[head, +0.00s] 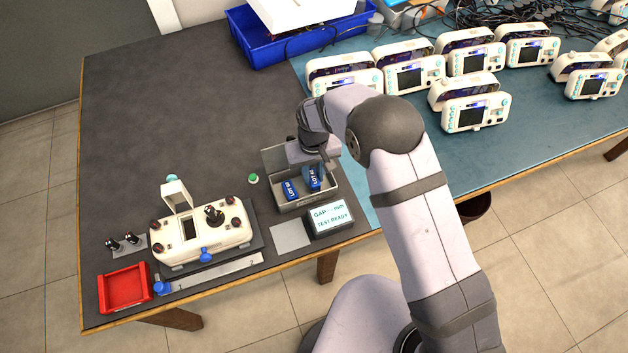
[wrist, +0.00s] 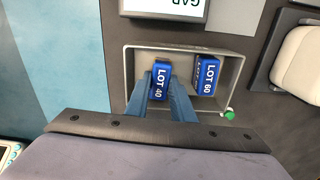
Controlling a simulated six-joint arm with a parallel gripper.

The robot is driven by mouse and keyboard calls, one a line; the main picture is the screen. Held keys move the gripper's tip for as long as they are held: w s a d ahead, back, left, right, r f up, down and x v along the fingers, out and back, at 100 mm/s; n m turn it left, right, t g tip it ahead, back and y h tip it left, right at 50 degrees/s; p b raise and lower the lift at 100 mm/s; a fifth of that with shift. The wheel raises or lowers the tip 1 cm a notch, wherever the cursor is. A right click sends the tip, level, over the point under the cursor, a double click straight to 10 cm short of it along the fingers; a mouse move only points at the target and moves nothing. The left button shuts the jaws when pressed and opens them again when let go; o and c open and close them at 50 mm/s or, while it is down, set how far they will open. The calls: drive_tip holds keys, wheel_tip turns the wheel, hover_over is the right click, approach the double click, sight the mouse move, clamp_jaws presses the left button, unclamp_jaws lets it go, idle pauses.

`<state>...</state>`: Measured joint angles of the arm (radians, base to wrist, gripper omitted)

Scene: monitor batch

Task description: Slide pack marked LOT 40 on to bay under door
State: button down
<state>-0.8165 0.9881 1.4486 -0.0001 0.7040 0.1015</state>
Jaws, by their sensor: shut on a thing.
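The blue pack marked LOT 40 (wrist: 161,82) stands in a grey tray (head: 296,207), between the two blue fingers of my gripper (wrist: 162,90). My gripper is shut on it. In the head view the same pack (head: 314,179) is partly covered by my gripper. A second blue pack, marked LOT 60 (wrist: 209,76), sits apart from it in the tray, and it also shows in the head view (head: 289,190). At the left, a cream monitor (head: 237,236) has its small door (head: 176,196) raised and a dark open bay (head: 190,228) below it.
A green button (head: 253,179) is left of the tray. A red tray (head: 125,289) lies at the front left. Several monitors (head: 477,112) stand at the back right. The table's back left is clear.

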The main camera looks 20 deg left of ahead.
drive_tip(key=shift+r+p, duration=1.5)
drive_tip(key=shift+r, duration=0.9)
drive_tip(key=c, duration=2.3)
unclamp_jaws()
clamp_jaws()
drive_tip(key=shift+s+a+r+p, duration=0.25)
drive_tip(key=shift+s+r+p, duration=0.1)
drive_tip(key=shift+r, duration=0.15)
drive_tip(key=s+a+r+p, duration=1)
drive_tip(key=s+r, duration=0.3)
drive_tip(key=r, duration=0.1)
drive_tip(key=shift+n, duration=0.4)
drive_tip(key=shift+s+a+f+b, duration=1.35)
drive_tip(key=shift+s+a+f, duration=0.25)
drive_tip(key=shift+s, duration=0.8)
drive_tip(key=shift+s+a+f+b, duration=1.35)
drive_tip(key=shift+s+a, duration=0.4)
drive_tip(key=shift+s, duration=0.6)
drive_tip(key=shift+s+a+f+b, duration=1.3)
drive_tip(key=shift+s+a+f, duration=0.3)
drive_tip(key=shift+s, duration=0.8)
